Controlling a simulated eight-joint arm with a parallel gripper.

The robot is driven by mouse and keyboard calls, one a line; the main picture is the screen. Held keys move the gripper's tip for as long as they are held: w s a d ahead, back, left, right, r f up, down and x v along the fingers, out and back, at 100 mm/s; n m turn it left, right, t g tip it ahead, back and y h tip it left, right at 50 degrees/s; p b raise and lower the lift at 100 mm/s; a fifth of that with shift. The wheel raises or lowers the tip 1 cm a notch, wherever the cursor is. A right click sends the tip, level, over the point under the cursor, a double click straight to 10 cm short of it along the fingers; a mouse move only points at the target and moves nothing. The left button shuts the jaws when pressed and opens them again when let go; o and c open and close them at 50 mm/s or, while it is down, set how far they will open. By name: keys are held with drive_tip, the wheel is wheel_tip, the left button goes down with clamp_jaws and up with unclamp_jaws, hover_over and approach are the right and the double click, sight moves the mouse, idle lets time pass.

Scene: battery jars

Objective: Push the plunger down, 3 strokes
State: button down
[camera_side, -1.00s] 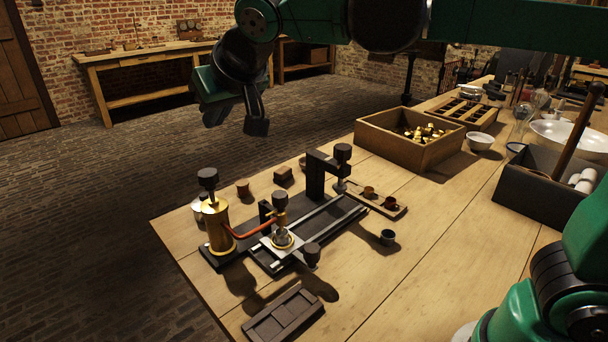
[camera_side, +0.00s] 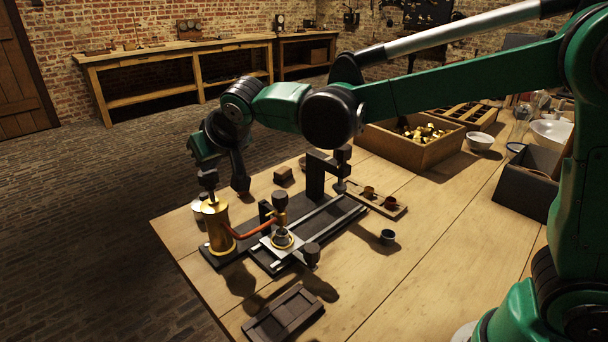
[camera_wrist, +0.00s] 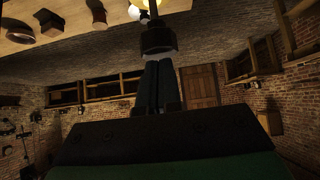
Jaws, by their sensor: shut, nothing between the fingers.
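The plunger is a dark knob (camera_side: 208,179) on a thin rod above a brass cylinder (camera_side: 219,228) at the left end of the black base (camera_side: 222,257). The knob stands raised above the cylinder.
A red tube (camera_side: 238,234) runs from the cylinder to a dark-knobbed valve (camera_side: 280,202). A black post (camera_side: 315,178) stands behind the rails. A wooden box (camera_side: 410,146) stands farther back.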

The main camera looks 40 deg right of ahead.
drive_tip(key=shift+f, duration=1.35)
drive_tip(key=shift+r, duration=0.55)
wheel_tip(320, 180, up, 3)
drive_tip(key=shift+r, duration=0.1)
drive_tip(key=v, duration=1)
